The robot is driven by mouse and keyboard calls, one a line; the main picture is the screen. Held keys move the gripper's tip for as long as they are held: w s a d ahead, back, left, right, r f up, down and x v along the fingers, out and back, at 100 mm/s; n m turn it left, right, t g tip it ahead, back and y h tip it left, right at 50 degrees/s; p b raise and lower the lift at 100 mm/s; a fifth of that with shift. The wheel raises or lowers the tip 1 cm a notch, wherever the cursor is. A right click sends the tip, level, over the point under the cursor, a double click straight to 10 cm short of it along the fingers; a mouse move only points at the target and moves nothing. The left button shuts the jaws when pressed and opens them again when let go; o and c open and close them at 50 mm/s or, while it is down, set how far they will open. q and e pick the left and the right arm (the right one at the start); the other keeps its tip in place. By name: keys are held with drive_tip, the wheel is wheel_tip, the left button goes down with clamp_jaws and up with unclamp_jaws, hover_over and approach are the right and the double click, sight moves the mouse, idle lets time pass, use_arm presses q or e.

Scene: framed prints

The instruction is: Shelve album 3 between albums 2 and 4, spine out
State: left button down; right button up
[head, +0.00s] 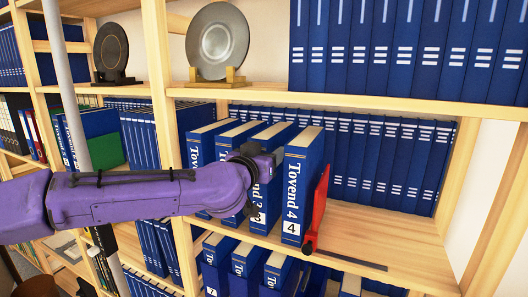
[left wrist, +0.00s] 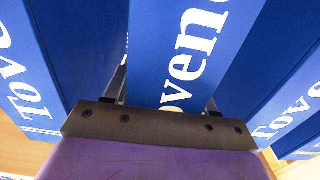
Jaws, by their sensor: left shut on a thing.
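Album 3 (head: 259,198) is a blue book with a white "3" label low on its spine. It stands upright, spine out, in the shelf row between its neighbours. My left gripper (head: 262,165) is shut on its spine, one finger on each side. In the left wrist view the held spine (left wrist: 190,50) shows between the fingers. Album 4 (head: 302,180) stands upright to the right, spine out. Blue albums stand to the left; the nearer one, likely album 2 (head: 228,143), has its lower spine hidden by my arm. My right gripper is not in view.
A red bookend (head: 318,205) stands against the right side of album 4. The shelf board (head: 390,240) is clear to its right. A row of blue volumes (head: 390,160) stands behind. The upper shelf board (head: 350,102) runs above the albums.

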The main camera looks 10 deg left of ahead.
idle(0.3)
use_arm(q)
drive_tip(key=shift+c, duration=1.4)
unclamp_jaws()
drive_tip(key=shift+s, duration=0.1)
drive_tip(key=s+a+b, duration=0.2)
drive_tip(key=s, duration=0.8)
drive_tip(key=shift+s+b, duration=0.25)
drive_tip(key=shift+b, duration=0.15)
drive_tip(key=shift+f, duration=0.1)
